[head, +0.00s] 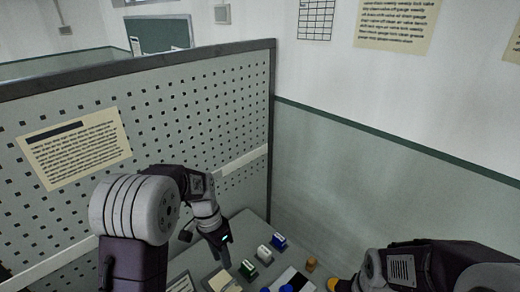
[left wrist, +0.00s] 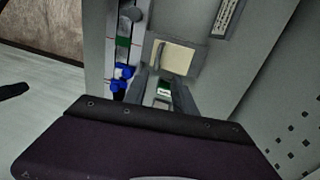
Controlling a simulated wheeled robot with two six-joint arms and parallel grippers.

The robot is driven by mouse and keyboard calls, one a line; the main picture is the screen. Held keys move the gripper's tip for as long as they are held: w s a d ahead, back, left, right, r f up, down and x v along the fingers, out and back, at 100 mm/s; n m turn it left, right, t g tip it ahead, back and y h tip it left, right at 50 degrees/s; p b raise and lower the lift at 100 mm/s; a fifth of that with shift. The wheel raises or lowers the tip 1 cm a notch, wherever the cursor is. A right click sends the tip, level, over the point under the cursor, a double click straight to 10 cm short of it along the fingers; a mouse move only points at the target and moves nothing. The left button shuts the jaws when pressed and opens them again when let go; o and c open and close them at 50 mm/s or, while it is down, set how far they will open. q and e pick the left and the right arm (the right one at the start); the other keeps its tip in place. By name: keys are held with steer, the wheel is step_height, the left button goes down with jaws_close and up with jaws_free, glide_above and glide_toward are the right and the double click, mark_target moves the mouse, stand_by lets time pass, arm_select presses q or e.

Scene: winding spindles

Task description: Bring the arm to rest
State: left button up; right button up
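My left gripper (head: 224,258) hangs at the end of the left arm, low over the table near the pegboard panel. In the left wrist view its two dark fingers (left wrist: 163,82) stand apart, with no object gripped between them. A small green and white thing (left wrist: 163,93) shows beyond the gap, on the surface below. In the head view my right arm (head: 415,268) lies across the bottom right corner. Its gripper is outside the picture.
A green block (head: 248,269), a white block (head: 264,254) and a blue block (head: 279,241) stand in a row right of the left gripper. An orange-brown cylinder (head: 311,264) stands farther right. A cream pad (left wrist: 174,57) lies in a grey frame. The pegboard panel (head: 190,110) rises behind.

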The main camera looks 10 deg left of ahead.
arm_select(q)
steer(key=s+f+n+t+y+b, duration=0.1)
steer(key=s+f+n+t+b, duration=0.1)
steer(key=s+n, duration=0.6)
step_height(320, 180, down, 2)
steer(key=shift+s+a+f+y+b, duration=0.25)
steer(key=shift+s+a+b, duration=0.2)
steer(key=shift+s, duration=0.7)
steer(key=shift+s+r, duration=0.15)
steer(key=shift+s, duration=0.05)
